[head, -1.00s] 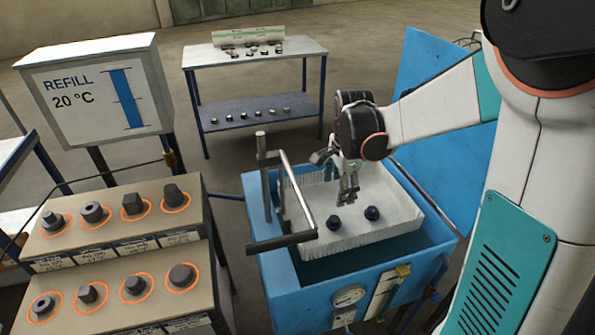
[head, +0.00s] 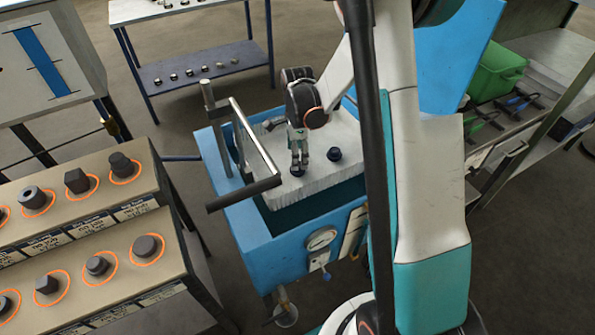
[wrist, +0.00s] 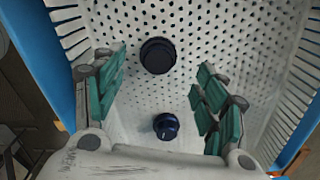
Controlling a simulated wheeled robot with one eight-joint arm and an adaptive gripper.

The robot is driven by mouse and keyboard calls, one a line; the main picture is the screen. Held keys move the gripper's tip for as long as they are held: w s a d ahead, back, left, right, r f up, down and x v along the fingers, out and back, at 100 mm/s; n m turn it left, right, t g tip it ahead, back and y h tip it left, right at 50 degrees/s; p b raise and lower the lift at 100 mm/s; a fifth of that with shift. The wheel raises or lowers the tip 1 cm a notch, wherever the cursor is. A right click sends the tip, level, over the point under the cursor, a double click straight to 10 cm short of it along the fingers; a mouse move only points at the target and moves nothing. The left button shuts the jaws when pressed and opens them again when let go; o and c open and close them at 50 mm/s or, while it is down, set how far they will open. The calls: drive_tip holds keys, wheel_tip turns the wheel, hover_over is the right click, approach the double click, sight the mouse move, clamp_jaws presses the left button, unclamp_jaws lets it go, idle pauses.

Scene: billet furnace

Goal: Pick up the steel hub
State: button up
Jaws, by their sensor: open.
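Two small dark round pieces sit in a white perforated basket (head: 270,195) on a blue tank. I cannot tell for sure which is the steel hub. In the head view, one dark piece (head: 297,171) is just below my gripper (head: 299,158), and the other dark piece (head: 334,154) is to its right. In the wrist view, a black round piece (wrist: 157,55) lies farther up and a blue-black piece (wrist: 166,127) lies nearer the wrist. My gripper (wrist: 160,93) is open, its green-padded fingers on either side of them, holding nothing.
The blue tank (head: 250,255) has a gauge on its front and a dark bar handle (head: 243,193) at the basket's left. A stepped stand (head: 120,215) with several dark parts in orange rings is at the left. A rack with a green bin (head: 497,70) is at the right.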

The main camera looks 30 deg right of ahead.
drive_tip(key=shift+a+f+b, duration=0.1)
drive_tip(key=shift+f+b, duration=1.25)
drive_tip(key=shift+f, duration=1.35)
drive_tip(key=shift+s, duration=0.1)
drive_tip(key=shift+r, duration=0.1)
drive_tip(key=shift+c, duration=0.6)
drive_tip(key=c, duration=1.4)
drive_tip(key=shift+r, duration=0.1)
